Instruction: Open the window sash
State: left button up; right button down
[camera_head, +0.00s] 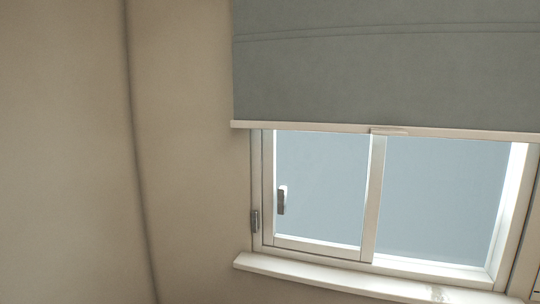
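The window has a white frame and two panes side by side. The left sash (372,200) has a white border around its pane and sits in the left half of the frame, against or close to the left jamb. A small grey metal handle (282,200) stands upright on the left side of this sash. The right pane (440,200) fills the other half. Neither of my grippers is in the picture.
A grey blind (385,65) with a pale bottom bar (310,126) and a small pull tab covers the window's upper part. A white sill (320,277) juts out below. Beige walls (190,150) meet at a corner on the left, with nothing on them.

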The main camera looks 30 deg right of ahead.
aim_at(364, 253)
jog(key=z, duration=1.15)
